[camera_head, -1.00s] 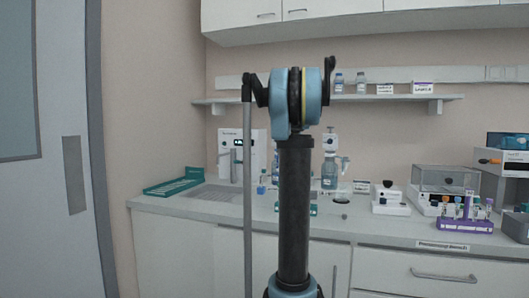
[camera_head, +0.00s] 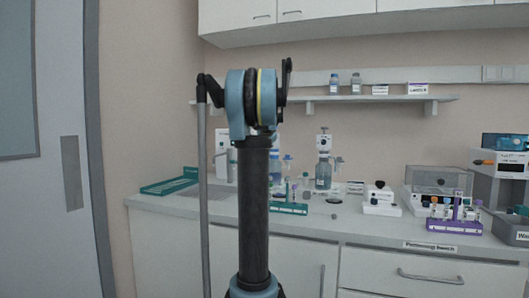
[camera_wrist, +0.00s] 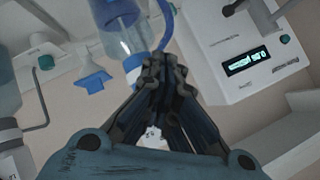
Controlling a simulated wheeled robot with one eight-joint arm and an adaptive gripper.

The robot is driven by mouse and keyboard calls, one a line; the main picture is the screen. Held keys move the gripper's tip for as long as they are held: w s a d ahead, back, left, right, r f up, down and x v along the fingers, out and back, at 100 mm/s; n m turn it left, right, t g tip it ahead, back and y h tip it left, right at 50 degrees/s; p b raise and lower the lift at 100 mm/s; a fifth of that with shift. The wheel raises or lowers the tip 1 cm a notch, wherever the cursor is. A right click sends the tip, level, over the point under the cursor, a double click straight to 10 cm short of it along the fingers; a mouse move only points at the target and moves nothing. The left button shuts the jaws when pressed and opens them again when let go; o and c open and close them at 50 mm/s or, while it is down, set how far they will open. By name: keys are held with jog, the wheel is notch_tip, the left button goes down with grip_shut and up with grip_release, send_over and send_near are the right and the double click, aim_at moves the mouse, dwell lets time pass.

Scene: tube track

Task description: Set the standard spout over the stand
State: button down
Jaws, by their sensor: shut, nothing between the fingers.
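My gripper (camera_wrist: 165,68) shows in the wrist view, shut with nothing between its fingers. It is hidden in the head view. Beyond its tips in the wrist view is a clear cylinder (camera_wrist: 122,36) with blue parts and a whitish collar. A blue, funnel-like piece (camera_wrist: 93,80) is to its left; I cannot tell whether any of these is the standard spout. A bottle with a dispenser top (camera_head: 323,168) stands on the bench in the head view, right of my arm. I cannot tell for sure which thing is the stand.
A white device with a lit display (camera_wrist: 240,52) is close on the right in the wrist view. On the bench (camera_head: 310,228) are a green rack (camera_head: 289,208), a purple tube rack (camera_head: 455,227) and a green tray (camera_head: 170,184) by the sink. A shelf (camera_head: 400,98) hangs above.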

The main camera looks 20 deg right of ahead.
jog(key=shift+w+d, duration=0.1)
dwell(0.3)
jog(key=shift+d, duration=0.65)
jog(key=shift+r, duration=0.1)
jog(key=w+r+v, duration=0.1)
jog(key=v, duration=1.1)
jog(key=shift+s+r, duration=0.3)
jog(key=shift+r, duration=0.1)
